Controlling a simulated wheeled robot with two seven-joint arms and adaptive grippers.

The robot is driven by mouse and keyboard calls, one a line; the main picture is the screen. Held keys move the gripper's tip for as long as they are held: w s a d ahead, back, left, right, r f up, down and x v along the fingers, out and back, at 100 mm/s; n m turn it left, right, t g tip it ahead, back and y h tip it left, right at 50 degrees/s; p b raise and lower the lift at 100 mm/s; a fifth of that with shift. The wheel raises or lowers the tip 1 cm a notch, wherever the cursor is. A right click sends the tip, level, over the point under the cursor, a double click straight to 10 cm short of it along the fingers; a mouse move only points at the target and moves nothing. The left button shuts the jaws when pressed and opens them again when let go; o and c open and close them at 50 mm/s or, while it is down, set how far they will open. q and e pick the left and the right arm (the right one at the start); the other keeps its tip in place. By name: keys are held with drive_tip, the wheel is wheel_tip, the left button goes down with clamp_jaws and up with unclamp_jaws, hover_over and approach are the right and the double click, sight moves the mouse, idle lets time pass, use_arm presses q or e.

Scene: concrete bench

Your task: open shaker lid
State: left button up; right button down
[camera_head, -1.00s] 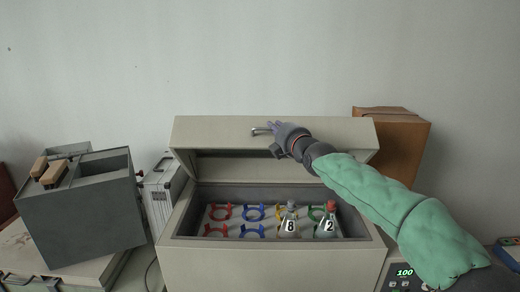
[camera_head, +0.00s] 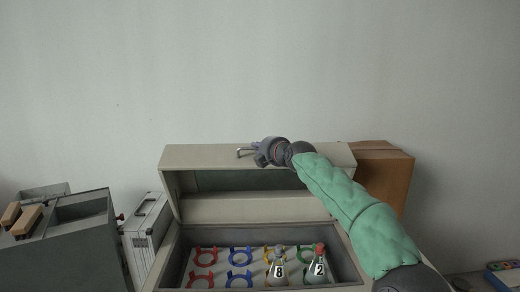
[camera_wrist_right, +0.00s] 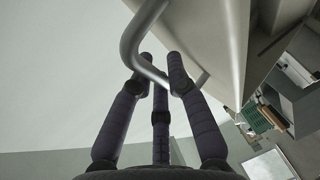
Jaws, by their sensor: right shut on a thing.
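The shaker is a beige box (camera_head: 345,244) with its lid (camera_head: 215,158) raised and standing open at the back. My right gripper (camera_head: 250,153) is at the lid's front edge, shut on the lid's metal handle (camera_head: 243,152). In the right wrist view the handle (camera_wrist_right: 139,50) is a bent grey bar passing between the fingers of my right gripper (camera_wrist_right: 160,75), and the lid (camera_wrist_right: 205,35) fills the upper right. Inside the shaker are coloured ring clamps (camera_head: 240,256) and flasks marked 8 (camera_head: 279,270) and 2 (camera_head: 318,268). My left gripper is not in view.
A cardboard box (camera_head: 388,178) stands behind the shaker on the right. A silver case (camera_head: 146,228) and a dark grey box (camera_head: 70,245) with wooden handles stand on the left. The wall above the lid is bare.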

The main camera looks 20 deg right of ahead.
drive_tip(key=shift+w+f, duration=0.2)
drive_tip(key=shift+f, duration=0.1)
drive_tip(key=c, duration=1.2)
unclamp_jaws()
drive_tip(key=shift+r, duration=0.1)
drive_tip(key=shift+s+r, duration=0.15)
drive_tip(key=shift+s, duration=0.3)
drive_tip(key=v, duration=1.1)
